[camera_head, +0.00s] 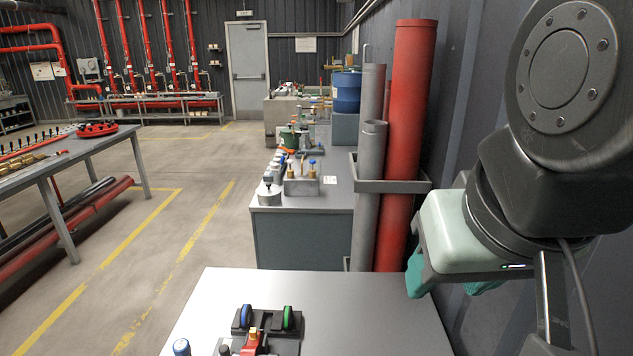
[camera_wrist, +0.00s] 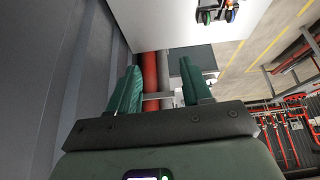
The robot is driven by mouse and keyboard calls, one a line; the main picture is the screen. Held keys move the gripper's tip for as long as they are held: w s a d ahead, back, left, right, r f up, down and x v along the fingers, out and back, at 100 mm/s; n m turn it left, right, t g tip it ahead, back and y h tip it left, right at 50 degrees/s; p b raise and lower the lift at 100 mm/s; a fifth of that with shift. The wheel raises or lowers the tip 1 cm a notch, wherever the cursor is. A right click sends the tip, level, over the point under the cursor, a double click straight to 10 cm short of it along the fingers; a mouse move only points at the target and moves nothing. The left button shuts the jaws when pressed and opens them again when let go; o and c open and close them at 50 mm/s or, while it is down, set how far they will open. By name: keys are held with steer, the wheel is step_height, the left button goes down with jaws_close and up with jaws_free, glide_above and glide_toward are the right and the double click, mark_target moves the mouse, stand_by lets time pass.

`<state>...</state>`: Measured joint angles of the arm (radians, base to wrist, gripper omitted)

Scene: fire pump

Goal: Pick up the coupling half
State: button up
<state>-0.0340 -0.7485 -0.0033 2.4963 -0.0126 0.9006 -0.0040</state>
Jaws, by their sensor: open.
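A black fixture (camera_head: 262,325) sits on the near grey table, at the bottom of the head view. It carries a blue ring, a green ring and a red part with a brass top (camera_head: 253,338). I cannot tell which piece is the coupling half. The fixture also shows small at the top of the wrist view (camera_wrist: 217,12). My gripper (camera_head: 447,283), with teal fingers, is at the right of the head view, beyond the table's right edge and apart from the fixture. In the wrist view my gripper (camera_wrist: 158,74) is open, with nothing between its fingers.
The near table (camera_head: 370,310) is mostly bare. Red pipe (camera_head: 405,130) and grey pipes (camera_head: 369,190) stand upright in a rack behind it, near my gripper. A dark wall (camera_head: 455,90) lies close on the right. A workbench (camera_head: 300,200) with fittings stands further back.

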steer(key=shift+c, duration=0.6)
steer(key=shift+w, duration=0.1)
